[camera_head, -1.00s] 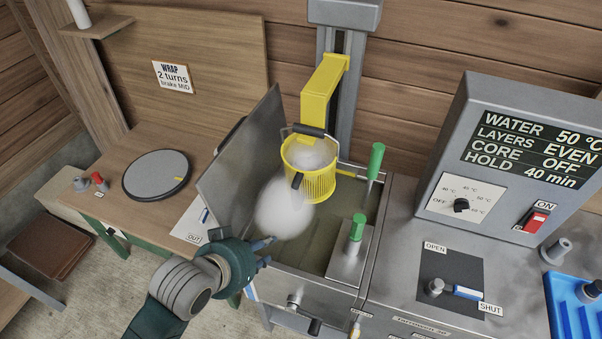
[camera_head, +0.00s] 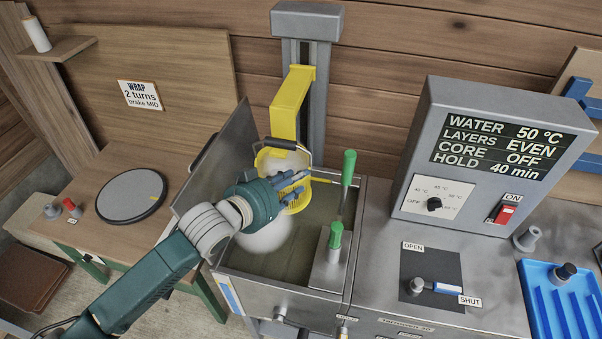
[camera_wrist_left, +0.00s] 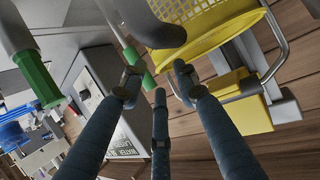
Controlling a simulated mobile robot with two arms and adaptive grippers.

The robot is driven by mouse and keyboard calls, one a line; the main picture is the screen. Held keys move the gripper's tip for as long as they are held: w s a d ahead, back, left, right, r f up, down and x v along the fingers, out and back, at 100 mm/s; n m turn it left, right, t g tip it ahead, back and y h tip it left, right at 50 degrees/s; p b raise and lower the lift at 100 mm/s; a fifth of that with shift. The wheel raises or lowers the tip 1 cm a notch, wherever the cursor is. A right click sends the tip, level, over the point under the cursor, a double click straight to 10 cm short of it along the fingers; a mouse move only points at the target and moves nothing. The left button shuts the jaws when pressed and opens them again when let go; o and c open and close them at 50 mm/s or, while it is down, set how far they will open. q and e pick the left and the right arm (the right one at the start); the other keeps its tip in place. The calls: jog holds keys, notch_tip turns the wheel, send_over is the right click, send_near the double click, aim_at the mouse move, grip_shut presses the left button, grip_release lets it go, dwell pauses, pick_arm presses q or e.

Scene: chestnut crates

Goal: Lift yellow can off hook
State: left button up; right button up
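The yellow can (camera_head: 299,203), a perforated basket with a wire bail, hangs under the yellow hook arm (camera_head: 288,105) above the open tank. In the left wrist view the can (camera_wrist_left: 205,25) is close, at the top. A dark rounded grip (camera_wrist_left: 150,22) shows beside it, just beyond my fingers. My left gripper (camera_head: 302,183) is in front of the can in the head view and hides part of it. In the left wrist view my left gripper (camera_wrist_left: 158,85) has its fingers spread with nothing between them. My right gripper is not in view.
The steel tank (camera_head: 285,291) has a raised lid (camera_head: 212,165) on the left. Green-handled levers (camera_head: 348,168) stand close right of the can. White steam partly veils the tank. A control box (camera_head: 420,150) stands to the right, and a blue tray (camera_head: 560,320) is at far right.

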pick_arm(q)
jog(key=shift+p+x, duration=0.3)
jog(key=shift+x, duration=1.7)
jog(key=shift+c, duration=0.5)
grip_shut()
jog(key=c, duration=0.6)
grip_release()
jog(key=shift+r, duration=0.2)
jog(key=shift+c, duration=0.2)
grip_shut()
jog(key=shift+r+p, duration=0.25)
jog(key=shift+p, duration=0.15)
